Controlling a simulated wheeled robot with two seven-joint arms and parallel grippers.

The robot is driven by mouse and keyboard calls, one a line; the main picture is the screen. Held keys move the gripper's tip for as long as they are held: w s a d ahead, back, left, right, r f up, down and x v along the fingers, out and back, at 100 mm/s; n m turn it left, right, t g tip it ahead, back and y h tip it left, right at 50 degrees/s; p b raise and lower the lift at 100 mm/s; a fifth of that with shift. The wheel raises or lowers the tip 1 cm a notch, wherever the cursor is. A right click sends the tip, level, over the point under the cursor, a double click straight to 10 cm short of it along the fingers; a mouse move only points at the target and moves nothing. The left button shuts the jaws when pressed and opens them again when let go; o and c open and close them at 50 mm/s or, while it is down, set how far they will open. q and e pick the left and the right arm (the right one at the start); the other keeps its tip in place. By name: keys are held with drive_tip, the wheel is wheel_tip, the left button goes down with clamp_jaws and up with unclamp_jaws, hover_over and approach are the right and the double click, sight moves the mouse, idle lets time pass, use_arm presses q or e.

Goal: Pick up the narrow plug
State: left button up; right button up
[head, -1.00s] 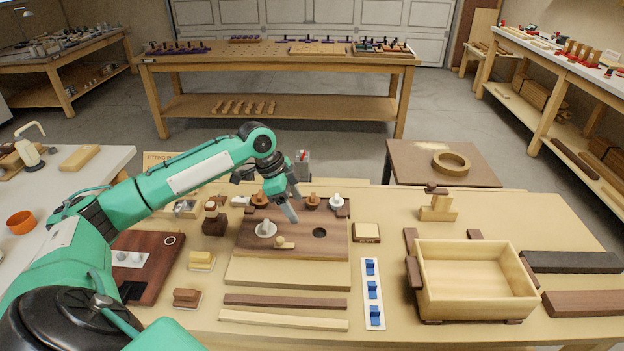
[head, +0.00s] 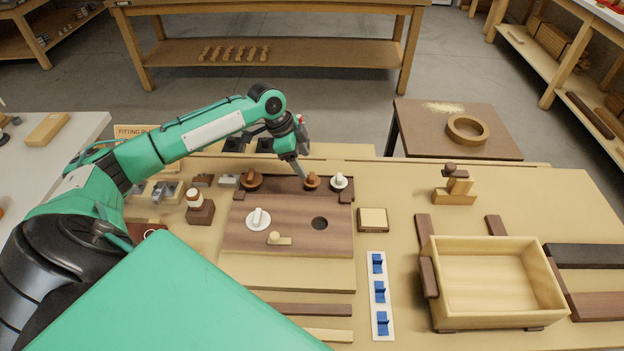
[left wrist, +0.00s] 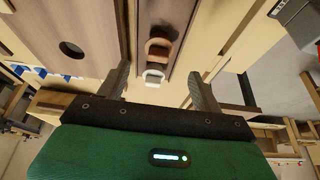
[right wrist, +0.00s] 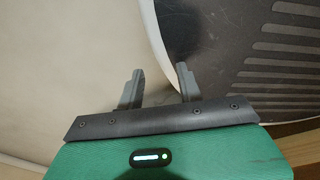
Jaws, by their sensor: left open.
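Several knobbed plugs are by the wooden board (head: 300,240). A brown plug (head: 251,180), an orange-brown plug (head: 312,180) and a white plug (head: 339,181) stand in a row on the dark rack along its back. Another white plug (head: 258,218) sits on the board, left of a round hole (head: 320,223). I cannot tell by width which is the narrow plug. My left gripper (head: 303,176) is open and empty above the rack, by the orange-brown plug. In the left wrist view the orange-brown plug (left wrist: 158,48) and the white plug (left wrist: 153,75) show between its fingers. My right gripper (right wrist: 160,78) is open and empty.
A square block (head: 373,220), a strip with blue clips (head: 379,292) and an open wooden box (head: 430,255) stand to the right. A brown bottle-like piece (head: 199,207) is at the left.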

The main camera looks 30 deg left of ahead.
sight(312, 175)
use_arm(q)
drive_tip(key=shift+x, duration=0.8)
drive_tip(key=shift+d+f, duration=0.25)
drive_tip(key=shift+f, duration=0.15)
drive_tip(key=p+x, duration=0.1)
drive_tip(key=x, duration=0.3)
drive_tip(key=shift+d+f, duration=0.1)
drive_tip(key=shift+f, duration=0.05)
drive_tip(key=shift+c, duration=1.1)
drive_tip(key=c, duration=0.6)
use_arm(e)
drive_tip(key=shift+s+r, duration=0.2)
drive_tip(key=shift+s, duration=0.45)
